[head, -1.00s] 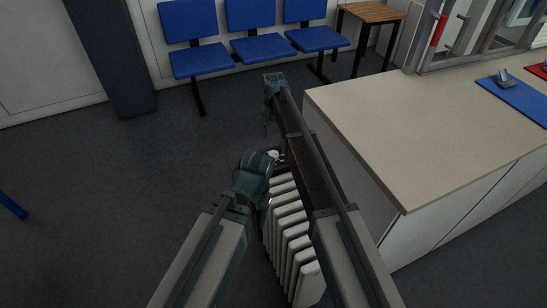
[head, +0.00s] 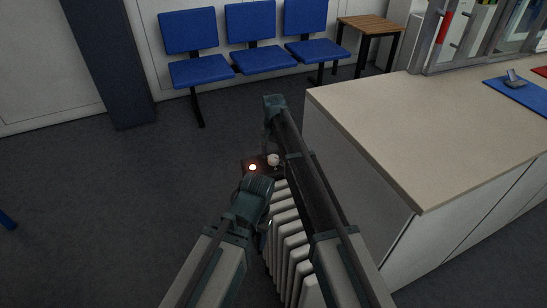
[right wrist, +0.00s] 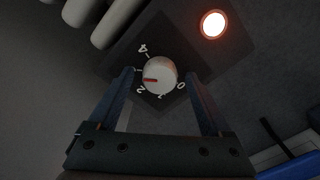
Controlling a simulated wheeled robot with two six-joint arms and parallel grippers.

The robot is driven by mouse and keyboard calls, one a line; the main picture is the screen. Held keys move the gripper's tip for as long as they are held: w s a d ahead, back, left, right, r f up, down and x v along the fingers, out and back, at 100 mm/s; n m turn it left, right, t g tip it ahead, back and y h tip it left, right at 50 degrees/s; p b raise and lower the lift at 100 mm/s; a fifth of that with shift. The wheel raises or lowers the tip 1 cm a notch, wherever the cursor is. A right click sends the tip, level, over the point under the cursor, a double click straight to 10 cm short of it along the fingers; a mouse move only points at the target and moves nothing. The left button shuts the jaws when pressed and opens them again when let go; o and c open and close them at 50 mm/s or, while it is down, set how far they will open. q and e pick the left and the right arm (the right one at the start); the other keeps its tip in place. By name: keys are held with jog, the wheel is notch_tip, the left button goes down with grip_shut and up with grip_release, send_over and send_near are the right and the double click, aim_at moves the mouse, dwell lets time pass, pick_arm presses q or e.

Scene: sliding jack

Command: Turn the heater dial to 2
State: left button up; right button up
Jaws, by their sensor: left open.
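The heater is a white ribbed radiator (head: 284,225) with a dark control box on top. Its white round dial (head: 273,160) shows in the head view and, close up, in the right wrist view (right wrist: 162,72). The dial's red mark points left, near the 2 and the number above it. My right gripper (right wrist: 161,76) is open, with its fingers apart on either side of the dial and no clear contact. My left gripper (head: 265,234) is low beside the radiator, open, mostly hidden by its own wrist.
A round lamp (head: 252,167) on the control box glows; it also shows in the right wrist view (right wrist: 213,24). A counter (head: 425,125) stands close on the right. Blue chairs (head: 260,58) and a small wooden table (head: 369,25) are behind.

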grip_shut()
dwell(0.3)
jog(key=n, duration=0.5)
jog(key=shift+n, duration=2.5)
jog(key=shift+o, duration=0.3)
grip_release()
